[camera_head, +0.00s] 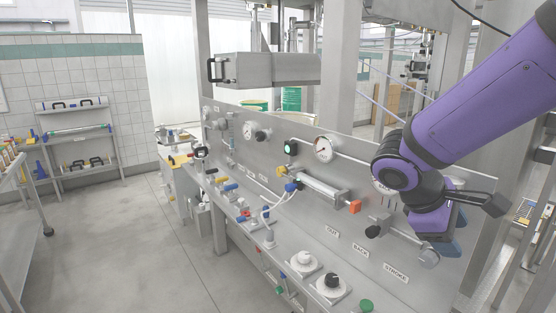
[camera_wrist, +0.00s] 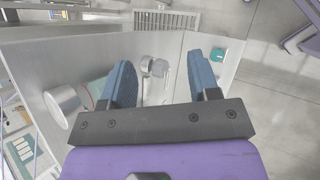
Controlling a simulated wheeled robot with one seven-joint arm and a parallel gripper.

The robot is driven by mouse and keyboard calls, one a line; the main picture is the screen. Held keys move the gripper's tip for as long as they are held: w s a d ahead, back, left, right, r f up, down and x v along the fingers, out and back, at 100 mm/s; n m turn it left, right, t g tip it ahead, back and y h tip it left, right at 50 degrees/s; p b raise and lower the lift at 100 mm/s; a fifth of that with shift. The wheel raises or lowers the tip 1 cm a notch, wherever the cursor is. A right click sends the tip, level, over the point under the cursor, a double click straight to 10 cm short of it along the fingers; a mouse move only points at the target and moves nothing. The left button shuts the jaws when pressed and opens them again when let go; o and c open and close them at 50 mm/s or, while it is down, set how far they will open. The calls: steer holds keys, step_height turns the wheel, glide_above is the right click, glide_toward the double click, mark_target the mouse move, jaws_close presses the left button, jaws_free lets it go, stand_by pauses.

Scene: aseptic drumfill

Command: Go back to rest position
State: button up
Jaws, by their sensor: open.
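My gripper (camera_head: 437,236) hangs at the end of my purple arm, in front of the right part of the grey control panel (camera_head: 290,205) in the head view. In the wrist view my gripper (camera_wrist: 160,64) shows two blue fingers spread apart with nothing held between them. Beyond the gap are small round metal knobs or fittings (camera_wrist: 154,67) on a grey surface. Whether the fingers touch the panel cannot be told. My arm and gripper hide part of the panel's right end.
The panel carries pressure gauges (camera_head: 324,149), a cylinder with an orange end (camera_head: 354,206), and knobs (camera_head: 332,281) on its sloped lower face. Steel posts (camera_head: 338,70) rise behind it. A metal cylinder (camera_wrist: 62,106) lies left of the fingers in the wrist view. Open floor (camera_head: 130,240) lies left.

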steer(key=s+r+m+t+y, duration=0.5)
steer(key=s+r+m+y, duration=0.3)
steer(key=s, duration=0.3)
steer(key=shift+r+m+t, duration=0.3)
steer(key=shift+r+m, duration=0.2)
steer(key=shift+r, duration=0.2)
steer(key=shift+s, duration=0.1)
stand_by(2.8)
